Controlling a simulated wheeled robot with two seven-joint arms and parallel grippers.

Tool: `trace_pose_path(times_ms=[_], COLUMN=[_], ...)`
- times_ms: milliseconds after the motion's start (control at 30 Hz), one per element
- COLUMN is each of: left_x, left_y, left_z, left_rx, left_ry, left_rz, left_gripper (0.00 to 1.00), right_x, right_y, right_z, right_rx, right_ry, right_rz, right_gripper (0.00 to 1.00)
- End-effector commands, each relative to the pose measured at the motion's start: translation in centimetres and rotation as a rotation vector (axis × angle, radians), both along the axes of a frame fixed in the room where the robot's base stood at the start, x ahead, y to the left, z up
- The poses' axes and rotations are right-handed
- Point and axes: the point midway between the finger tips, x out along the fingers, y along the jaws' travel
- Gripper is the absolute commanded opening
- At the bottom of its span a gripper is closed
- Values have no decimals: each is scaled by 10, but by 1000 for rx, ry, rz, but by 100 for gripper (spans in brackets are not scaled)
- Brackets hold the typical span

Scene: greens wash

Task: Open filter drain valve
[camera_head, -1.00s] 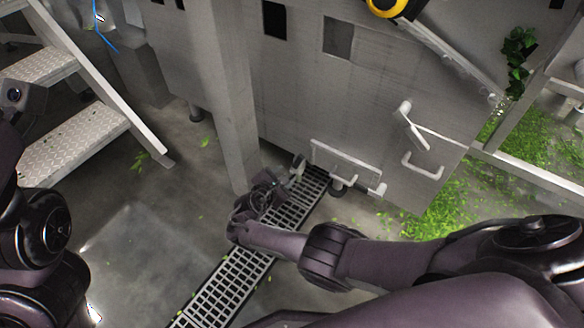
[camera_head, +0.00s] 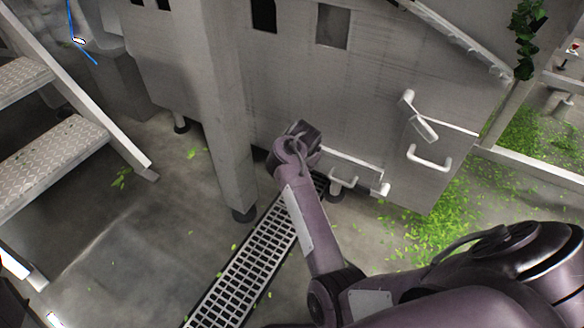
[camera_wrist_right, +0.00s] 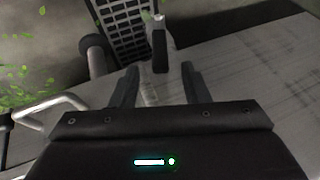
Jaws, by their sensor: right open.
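In the right wrist view, the drain valve's handle (camera_wrist_right: 159,50) is a short lever with a dark grip and a pale metal tip. It stands out from the grey metal panel (camera_wrist_right: 240,65). My right gripper (camera_wrist_right: 158,78) is open, with its fingers either side of the line to the lever. The lever sits just beyond the fingertips, and nothing is held. In the head view, my right wrist covers the valve, and the gripper's fingers are hidden there too. My left gripper is not in view.
A floor drain grate (camera_head: 245,262) runs below the valve. White handles (camera_head: 428,160) and a rail (camera_head: 350,164) project from the grey machine (camera_head: 290,85). A support post (camera_head: 225,130) stands left of my wrist. Metal steps (camera_head: 50,150) are far left. Green leaf scraps (camera_head: 440,225) litter the right floor.

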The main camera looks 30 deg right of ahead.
Motion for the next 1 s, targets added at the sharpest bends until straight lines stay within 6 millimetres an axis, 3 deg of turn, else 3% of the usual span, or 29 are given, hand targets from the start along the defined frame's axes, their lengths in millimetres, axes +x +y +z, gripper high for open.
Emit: trace_pose_path(times_ms=[500,967,1000], left_x=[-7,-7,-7], left_y=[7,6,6], left_z=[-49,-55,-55], left_rx=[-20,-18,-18], left_ry=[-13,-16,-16], left_rz=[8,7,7], left_gripper=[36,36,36], right_x=[29,35,35], right_y=[-12,-14,-14], right_z=[-60,-67,-67], right_rx=[3,2,2], right_ry=[-3,-2,-2], right_rz=[-6,-4,-4], right_gripper=[42,42,38])
